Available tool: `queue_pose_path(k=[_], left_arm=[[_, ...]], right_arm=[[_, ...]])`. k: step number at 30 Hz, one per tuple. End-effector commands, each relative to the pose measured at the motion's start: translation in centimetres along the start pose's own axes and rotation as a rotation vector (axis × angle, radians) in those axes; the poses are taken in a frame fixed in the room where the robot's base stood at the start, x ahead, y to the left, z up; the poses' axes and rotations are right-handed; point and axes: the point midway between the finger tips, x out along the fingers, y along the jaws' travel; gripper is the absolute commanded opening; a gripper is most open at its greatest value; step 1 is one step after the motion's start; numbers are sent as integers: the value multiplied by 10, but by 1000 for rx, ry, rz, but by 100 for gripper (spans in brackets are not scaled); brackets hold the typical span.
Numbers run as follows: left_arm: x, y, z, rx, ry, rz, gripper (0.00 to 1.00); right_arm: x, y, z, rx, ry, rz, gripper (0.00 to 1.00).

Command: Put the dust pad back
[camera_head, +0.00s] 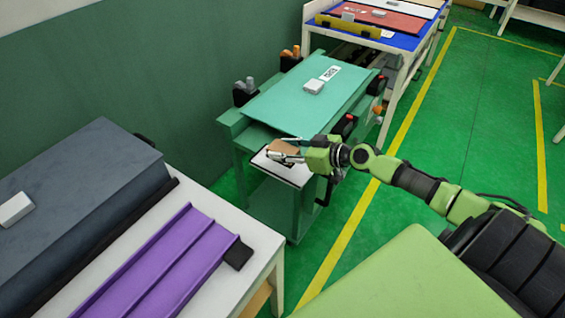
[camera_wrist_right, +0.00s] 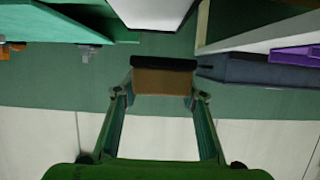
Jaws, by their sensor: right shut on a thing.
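The dust pad, a tan block, shows in the head view (camera_head: 284,146) at the end of my right arm. In the right wrist view it is a tan block with a black strip along its far side (camera_wrist_right: 163,82). My right gripper (camera_head: 283,154) is shut on it, with one finger on each side in the wrist view (camera_wrist_right: 162,92). In the head view, the pad and fingers appear over a small white shelf (camera_head: 299,177) with a dark mark, at the front of the green workstation (camera_head: 251,183). I cannot tell whether the pad touches the shelf. My left gripper is not in view.
At left, a white table (camera_head: 255,237) holds a purple channel (camera_head: 160,264) and a dark grey block (camera_head: 70,205). Green floor (camera_head: 480,110) is clear at right.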

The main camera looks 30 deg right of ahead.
Motion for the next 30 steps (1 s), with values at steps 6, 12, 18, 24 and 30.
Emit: queue_pose_path(k=[6,12,18,24,30], left_arm=[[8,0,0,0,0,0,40],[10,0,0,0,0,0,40],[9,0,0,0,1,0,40],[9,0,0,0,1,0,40],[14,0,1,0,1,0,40]], right_arm=[[18,14,13,0,2,1,16],[29,18,26,2,1,-1,16],[36,19,45,-1,2,0,16],[37,18,47,-2,2,-1,16],[38,18,50,-2,2,-1,16]])
